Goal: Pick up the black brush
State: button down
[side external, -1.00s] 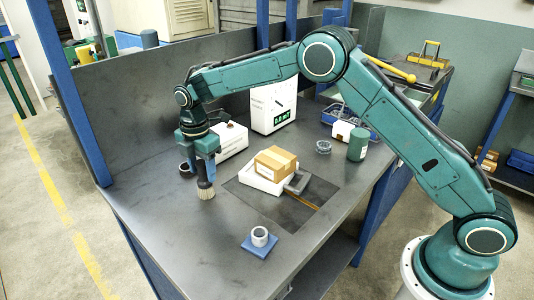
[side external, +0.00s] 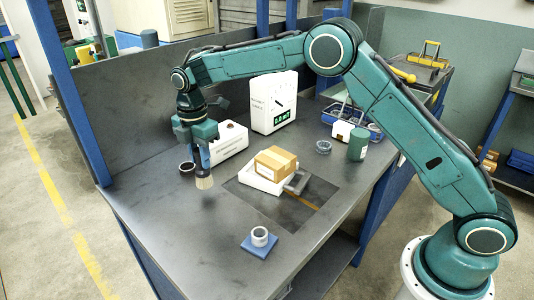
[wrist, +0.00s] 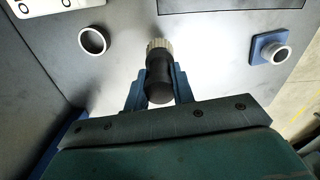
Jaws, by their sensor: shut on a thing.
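The black brush (side external: 204,181) has a dark round handle and pale bristles pointing down. My gripper (side external: 202,160) is over the left part of the grey bench, with its blue fingers around the handle. In the wrist view the brush (wrist: 159,78) sits between the two fingers of my gripper (wrist: 160,76), which are shut on its sides. The bristles show beyond the fingertips. The brush appears slightly above the bench top. Most of the handle is hidden by the fingers in the side view.
A cardboard box (side external: 276,160) sits on a white tray to the right. A ring on a blue block (side external: 260,239) is near the front. The front-left bench is clear.

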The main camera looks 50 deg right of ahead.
notch_tip(320, 180, up, 16)
dwell(0.5)
jog(key=shift+r, duration=0.15)
dwell(0.4)
